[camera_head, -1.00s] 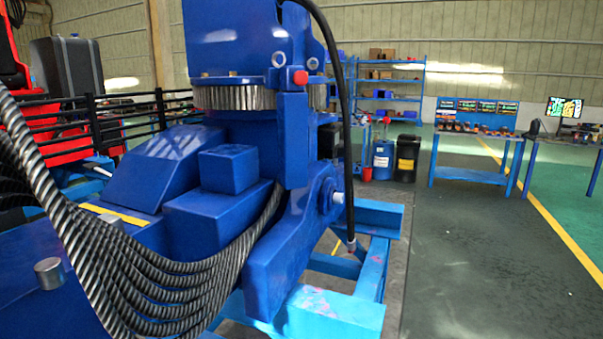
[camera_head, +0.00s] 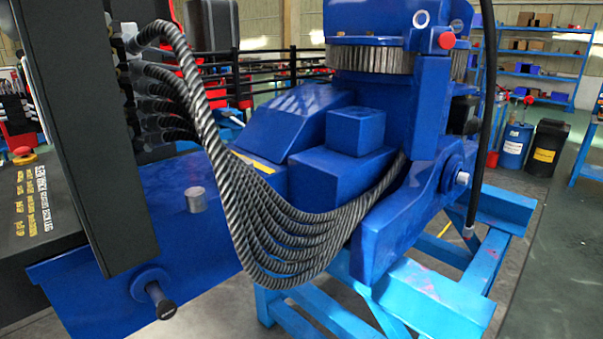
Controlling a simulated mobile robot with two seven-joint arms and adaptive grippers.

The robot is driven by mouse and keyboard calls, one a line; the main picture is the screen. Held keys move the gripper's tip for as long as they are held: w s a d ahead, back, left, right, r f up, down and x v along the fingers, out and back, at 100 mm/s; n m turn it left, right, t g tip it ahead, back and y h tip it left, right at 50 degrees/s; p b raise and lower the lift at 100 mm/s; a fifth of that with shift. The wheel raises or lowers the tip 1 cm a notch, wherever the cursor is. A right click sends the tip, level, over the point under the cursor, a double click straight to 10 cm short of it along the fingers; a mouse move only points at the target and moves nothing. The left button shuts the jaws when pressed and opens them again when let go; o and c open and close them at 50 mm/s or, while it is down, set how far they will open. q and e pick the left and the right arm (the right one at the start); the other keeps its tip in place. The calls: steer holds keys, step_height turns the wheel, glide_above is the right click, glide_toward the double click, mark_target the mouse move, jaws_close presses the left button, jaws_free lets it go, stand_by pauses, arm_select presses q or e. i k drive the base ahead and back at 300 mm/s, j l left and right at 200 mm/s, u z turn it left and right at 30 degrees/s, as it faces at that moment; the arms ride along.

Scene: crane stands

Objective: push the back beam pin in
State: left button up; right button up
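A pin with a black knob (camera_head: 160,300) sticks out of a round blue collar on the front face of the blue beam (camera_head: 60,290), at the lower left. Its shaft shows between the collar and the knob. Another pale pin end (camera_head: 462,178) shows in the round joint of the blue crane body (camera_head: 400,215) on the right. I cannot tell from the picture which of these is called the back beam pin. Neither of my grippers is in view.
Several striped hoses (camera_head: 270,230) hang from a tall dark panel (camera_head: 75,120) at left and sag across the crane. A light-blue stand frame (camera_head: 430,295) carries the crane. A dark box with a red button (camera_head: 22,153) is at far left. Floor at the lower right (camera_head: 540,280) is clear.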

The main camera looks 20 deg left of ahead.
mark_target(167, 308)
steer(key=u, duration=1.35)
